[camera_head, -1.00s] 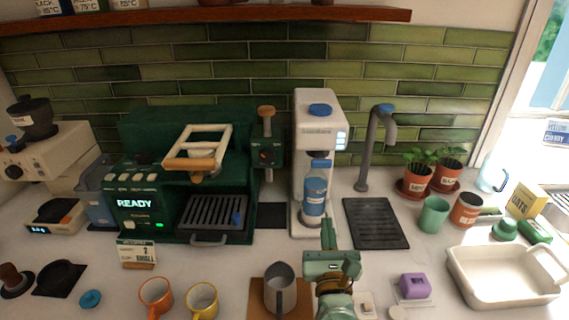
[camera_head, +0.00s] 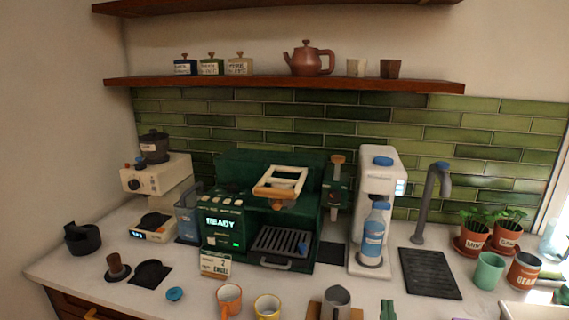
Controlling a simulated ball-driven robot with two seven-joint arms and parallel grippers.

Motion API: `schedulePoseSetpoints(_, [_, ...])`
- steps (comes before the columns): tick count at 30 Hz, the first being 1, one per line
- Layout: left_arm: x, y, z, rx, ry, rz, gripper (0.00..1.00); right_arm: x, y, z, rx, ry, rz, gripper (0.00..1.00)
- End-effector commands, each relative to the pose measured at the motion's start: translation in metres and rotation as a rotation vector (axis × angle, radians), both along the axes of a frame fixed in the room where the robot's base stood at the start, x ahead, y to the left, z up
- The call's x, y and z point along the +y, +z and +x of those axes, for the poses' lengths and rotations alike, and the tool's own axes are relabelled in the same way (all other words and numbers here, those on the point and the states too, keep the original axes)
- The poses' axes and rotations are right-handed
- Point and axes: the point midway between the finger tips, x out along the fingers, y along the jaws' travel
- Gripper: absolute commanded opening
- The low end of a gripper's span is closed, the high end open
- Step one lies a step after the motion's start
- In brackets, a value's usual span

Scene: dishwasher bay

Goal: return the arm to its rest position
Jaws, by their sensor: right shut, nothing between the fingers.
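My right gripper (camera_head: 388,311) shows only as a small green tip at the bottom edge of the head view. It is shut and empty, just right of the metal pitcher (camera_head: 336,300). The rest of the right arm is below the picture. My left gripper is not in view.
A green espresso machine (camera_head: 225,240) stands mid-counter, with a white dispenser (camera_head: 378,170) holding a blue bottle (camera_head: 373,232) to its right. Orange (camera_head: 228,298) and yellow mugs (camera_head: 267,306) stand in front. A grey drain mat (camera_head: 430,273) lies right. A shelf (camera_head: 285,83) runs above.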

Motion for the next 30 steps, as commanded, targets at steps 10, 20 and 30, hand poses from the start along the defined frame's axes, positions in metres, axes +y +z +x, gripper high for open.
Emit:
schedulePoseSetpoints(10, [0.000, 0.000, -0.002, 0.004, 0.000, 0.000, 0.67, 0.030, 0.008, -0.015, 0.037, 0.086, -0.485, 0.00])
schedulePoseSetpoints(20, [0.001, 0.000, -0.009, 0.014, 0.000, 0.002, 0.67, 0.070, -0.021, -0.055, 0.096, 0.227, -1.479, 0.00])
schedulePoseSetpoints(30, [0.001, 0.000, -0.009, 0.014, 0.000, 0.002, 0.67, 0.013, -0.106, -0.141, 0.174, 0.628, -2.979, 0.00])
